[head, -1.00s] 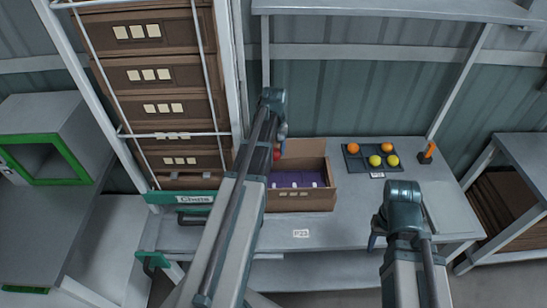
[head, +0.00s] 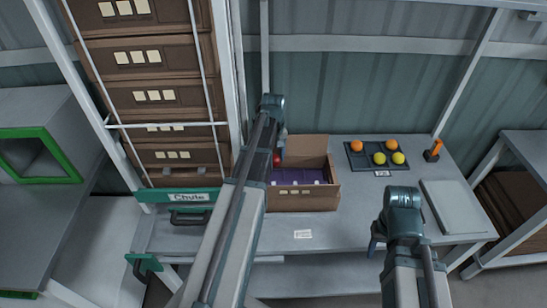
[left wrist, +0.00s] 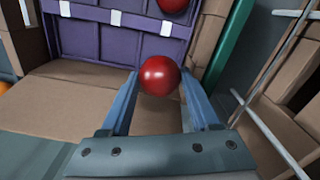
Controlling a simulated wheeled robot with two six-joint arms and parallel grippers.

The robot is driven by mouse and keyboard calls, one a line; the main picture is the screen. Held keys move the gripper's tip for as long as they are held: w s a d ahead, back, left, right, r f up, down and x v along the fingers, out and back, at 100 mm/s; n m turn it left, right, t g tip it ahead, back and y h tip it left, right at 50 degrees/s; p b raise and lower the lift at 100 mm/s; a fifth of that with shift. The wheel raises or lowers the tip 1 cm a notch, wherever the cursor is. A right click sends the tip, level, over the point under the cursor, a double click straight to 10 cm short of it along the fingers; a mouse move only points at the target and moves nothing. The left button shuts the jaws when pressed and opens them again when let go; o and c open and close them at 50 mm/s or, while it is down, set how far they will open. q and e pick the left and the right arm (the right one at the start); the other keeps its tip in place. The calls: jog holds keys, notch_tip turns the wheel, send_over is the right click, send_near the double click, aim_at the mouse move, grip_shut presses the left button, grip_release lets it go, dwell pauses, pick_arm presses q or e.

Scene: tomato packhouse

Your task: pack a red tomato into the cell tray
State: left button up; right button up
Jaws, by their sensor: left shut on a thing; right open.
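My left gripper (left wrist: 159,85) is shut on a red tomato (left wrist: 160,75), held between its two blue fingers. In the head view this gripper (head: 281,151) hangs over the left part of an open cardboard box, partly hidden by my arm. The purple cell tray (head: 290,174) lies in the box; it also shows in the left wrist view (left wrist: 95,42), with white tabs. A second red tomato (left wrist: 173,4) sits at the tray, cut off by the top edge. My right gripper (head: 376,244) is open and empty, in front of the table, largely hidden behind its wrist.
The cardboard box (head: 305,199) has raised walls. Right of it, a dark tray (head: 362,163) holds orange and yellow tomatoes. An orange-handled tool (head: 434,150) and a grey panel (head: 450,193) are further right. A chute (head: 188,198) with stacked boxes stands left.

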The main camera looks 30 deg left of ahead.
pick_arm(q)
jog(key=shift+f+b, duration=3.25)
jog(key=shift+f, duration=0.15)
jog(key=o, duration=1)
jog(key=c, duration=0.3)
jog(key=shift+r, duration=0.1)
jog(key=shift+c, duration=0.2)
notch_tip(320, 180, up, 6)
jog(key=p, duration=0.6)
